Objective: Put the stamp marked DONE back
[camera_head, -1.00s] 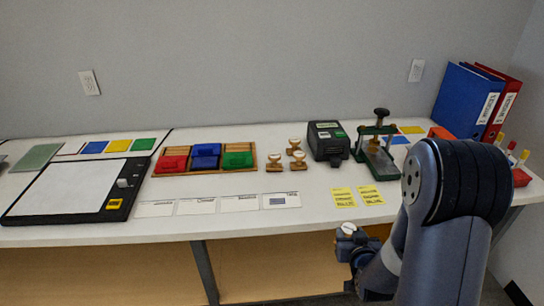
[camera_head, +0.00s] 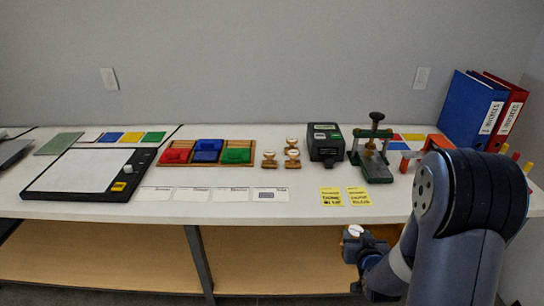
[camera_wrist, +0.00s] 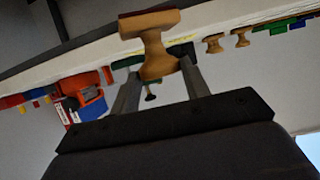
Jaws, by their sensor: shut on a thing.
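Several similar things stand on the table: wooden stamps with pale round tops, one at the left (camera_head: 269,160), one at the back (camera_head: 292,144) and one at the front right (camera_head: 292,160). Their markings are unreadable too.
A wooden tray (camera_head: 207,164) holds red, blue and green pads left of the stamps. A black box (camera_head: 325,143) and a green press (camera_head: 373,150) stand to their right. White cards (camera_head: 229,194) and yellow notes (camera_head: 332,197) lie near the front edge.

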